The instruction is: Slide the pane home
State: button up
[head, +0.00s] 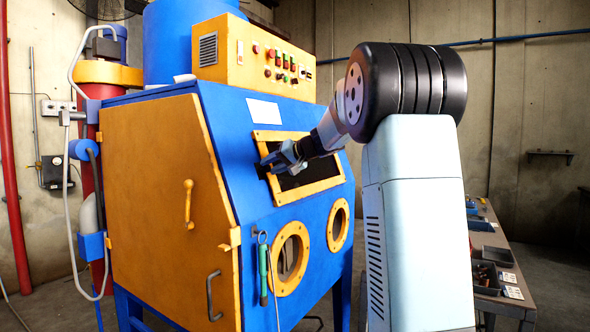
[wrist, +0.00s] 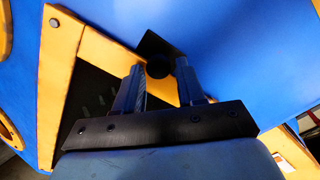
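The yellow-framed window (head: 303,190) is on the sloping blue front of the blaster cabinet. Its dark inside also shows in the wrist view (wrist: 92,100); I cannot tell pane from bare opening there. A dark flat piece (wrist: 180,47) with a round black knob (wrist: 158,66) lies across the frame's edge onto the blue panel; whether it is part of the pane is unclear. My gripper (head: 272,163) is at the window's upper left. In the wrist view its fingers (wrist: 159,75) are apart, on either side of the knob, with narrow gaps showing.
Below the window are two round yellow-rimmed ports (head: 291,258). A green-handled tool (head: 263,275) hangs at the cabinet's corner. The yellow side door (head: 150,190) is shut. A workbench (head: 505,300) with trays stands at the right, behind my arm.

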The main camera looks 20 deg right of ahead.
jog(key=o, duration=0.3)
jog(key=shift+f, duration=0.15)
jog(key=v, duration=1.4)
jog(key=s+a+f+g+h, duration=0.2)
jog(key=s+a+f, duration=0.35)
jog(key=s, duration=0.35)
jog(key=s+a+f+g+h, duration=0.1)
jog(key=s+a+f+g, duration=0.1)
jog(key=s+a+f, duration=0.6)
jog(key=s+f+h, duration=0.1)
jog(key=s+f, duration=0.2)
jog(key=s, duration=0.3)
jog(key=s+f+n+h, duration=0.1)
jog(key=s+f+h, duration=0.1)
jog(key=s, duration=0.4)
jog(key=s+f+g+h, duration=0.1)
jog(key=s+f, duration=0.3)
jog(key=s, duration=0.2)
jog(key=shift+s+d+n+h, duration=0.15)
jog(key=shift+d+n+h, duration=0.1)
jog(key=shift+n+h, duration=0.15)
